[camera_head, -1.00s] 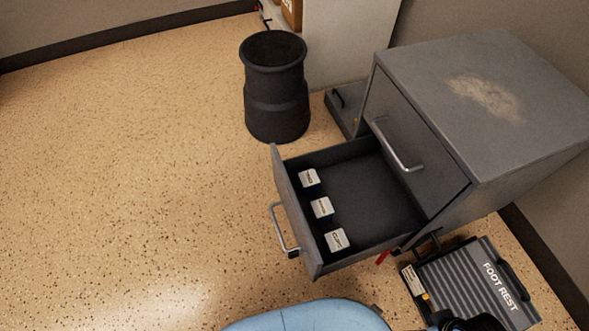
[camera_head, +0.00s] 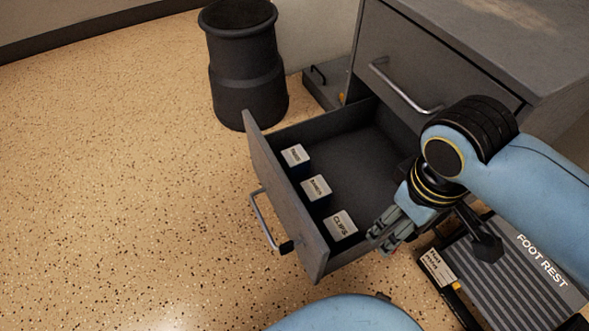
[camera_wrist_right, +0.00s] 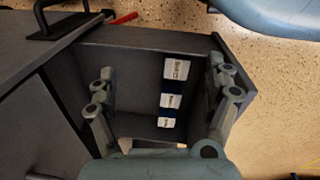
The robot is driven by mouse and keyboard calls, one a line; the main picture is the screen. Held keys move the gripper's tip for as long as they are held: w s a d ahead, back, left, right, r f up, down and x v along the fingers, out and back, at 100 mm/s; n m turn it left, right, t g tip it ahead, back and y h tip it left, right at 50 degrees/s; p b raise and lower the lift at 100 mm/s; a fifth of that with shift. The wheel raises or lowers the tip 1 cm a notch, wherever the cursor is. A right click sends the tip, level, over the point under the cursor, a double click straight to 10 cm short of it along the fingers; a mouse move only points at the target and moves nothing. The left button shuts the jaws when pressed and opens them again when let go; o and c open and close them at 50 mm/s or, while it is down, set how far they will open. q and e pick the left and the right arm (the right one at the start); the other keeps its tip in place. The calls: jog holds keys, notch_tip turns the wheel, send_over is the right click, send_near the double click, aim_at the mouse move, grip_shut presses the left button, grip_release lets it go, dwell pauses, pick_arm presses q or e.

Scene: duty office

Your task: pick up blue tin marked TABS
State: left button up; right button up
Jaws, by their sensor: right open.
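Three small tins with white label tops stand in a row along the front panel inside the open drawer (camera_head: 360,160). The nearest tin (camera_head: 340,225) reads CLIPS. The middle tin (camera_head: 316,187) and the farthest tin (camera_head: 295,156) have lettering too small to read surely; the farthest could be TABS. Blue sides show below their tops. In the right wrist view the row shows between my fingers, with the farthest tin (camera_wrist_right: 165,123) lowest. My right gripper (camera_head: 380,237) is open and empty, right of the CLIPS tin near the drawer's near side. My left gripper is out of view.
The grey cabinet (camera_head: 440,60) with a shut upper drawer rises behind the open one. A dark bin (camera_head: 243,70) stands beyond it on the floor. A foot rest (camera_head: 510,265) lies at right. The speckled floor at left is clear.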

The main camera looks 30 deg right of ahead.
jog(key=w+f, duration=0.5)
jog(key=w, duration=0.3)
jog(key=w+f, duration=0.5)
jog(key=w, duration=0.3)
jog(key=m+y, duration=0.1)
send_over(293, 155)
jog(key=shift+s+f, duration=0.15)
jog(key=shift+f, duration=0.35)
jog(key=shift+w+f, duration=0.1)
jog(key=shift+w, duration=0.15)
notch_tip(293, 155, down, 3)
jog(key=shift+f+b, duration=0.15)
jog(key=shift+b, duration=1.1)
jog(key=shift+f+b, duration=0.5)
jog(key=shift+f, duration=0.25)
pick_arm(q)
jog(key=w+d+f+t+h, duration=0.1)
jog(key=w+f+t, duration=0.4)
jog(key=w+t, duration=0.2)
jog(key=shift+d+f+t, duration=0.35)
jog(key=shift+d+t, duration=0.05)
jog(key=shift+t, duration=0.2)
pick_arm(e)
jog(key=shift+f, duration=0.3)
